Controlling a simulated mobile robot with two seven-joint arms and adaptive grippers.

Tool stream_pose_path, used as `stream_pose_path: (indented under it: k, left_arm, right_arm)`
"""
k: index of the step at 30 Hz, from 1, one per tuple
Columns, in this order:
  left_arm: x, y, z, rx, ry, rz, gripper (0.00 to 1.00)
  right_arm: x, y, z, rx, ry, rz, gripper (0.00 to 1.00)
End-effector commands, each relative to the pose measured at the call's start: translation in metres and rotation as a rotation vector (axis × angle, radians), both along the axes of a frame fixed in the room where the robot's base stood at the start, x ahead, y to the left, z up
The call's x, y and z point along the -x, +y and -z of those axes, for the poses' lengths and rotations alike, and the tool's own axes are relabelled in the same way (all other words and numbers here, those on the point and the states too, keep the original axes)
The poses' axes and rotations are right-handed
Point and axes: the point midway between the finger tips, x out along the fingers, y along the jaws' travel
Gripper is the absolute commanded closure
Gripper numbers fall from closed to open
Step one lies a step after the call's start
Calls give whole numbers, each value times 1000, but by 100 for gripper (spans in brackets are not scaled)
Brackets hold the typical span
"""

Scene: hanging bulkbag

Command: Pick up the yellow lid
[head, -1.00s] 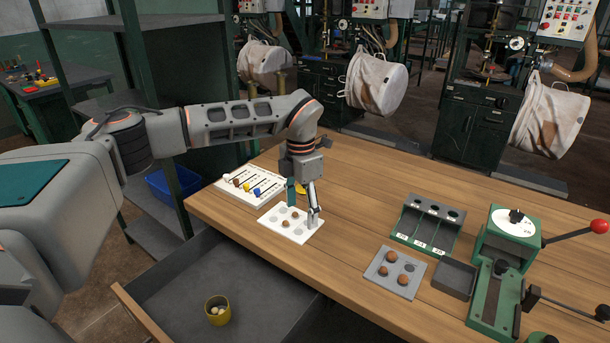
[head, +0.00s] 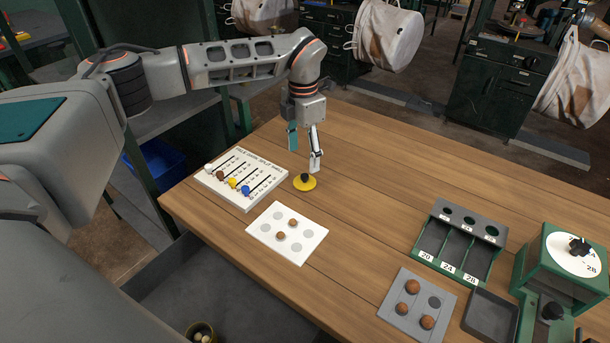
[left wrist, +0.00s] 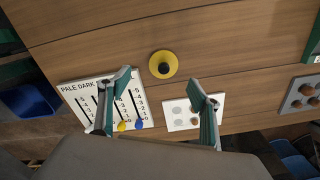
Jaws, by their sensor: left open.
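My left gripper (head: 304,161) is open and empty, pointing down, and appears above the table just behind the lid in the head view. In the left wrist view its two fingers (left wrist: 160,85) are spread wide. The lid is apart from both fingers. My right gripper is not in view.
The white slider board (head: 240,179) with coloured knobs stands left of the lid. A white tray (head: 262,233) with brown balls lies in front. A grey tray (head: 398,316), green rack (head: 456,246) and green device (head: 552,262) stand at right. The table's back middle is clear.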

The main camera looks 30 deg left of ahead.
Motion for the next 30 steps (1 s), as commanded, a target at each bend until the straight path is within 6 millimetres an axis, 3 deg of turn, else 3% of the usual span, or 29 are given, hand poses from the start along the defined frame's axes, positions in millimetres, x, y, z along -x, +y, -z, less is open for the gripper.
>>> stream_pose_path:
  k: [18, 26, 30]
  left_arm:
    - [5, -6, 70, 1, 4, 0, 37]
    - [4, -6, 71, 0, 0, 0, 37]
    - [4, -6, 71, -1, 1, 0, 71]
  right_arm:
    - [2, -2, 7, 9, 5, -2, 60]
    - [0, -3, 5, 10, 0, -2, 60]
    - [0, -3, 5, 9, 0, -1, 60]
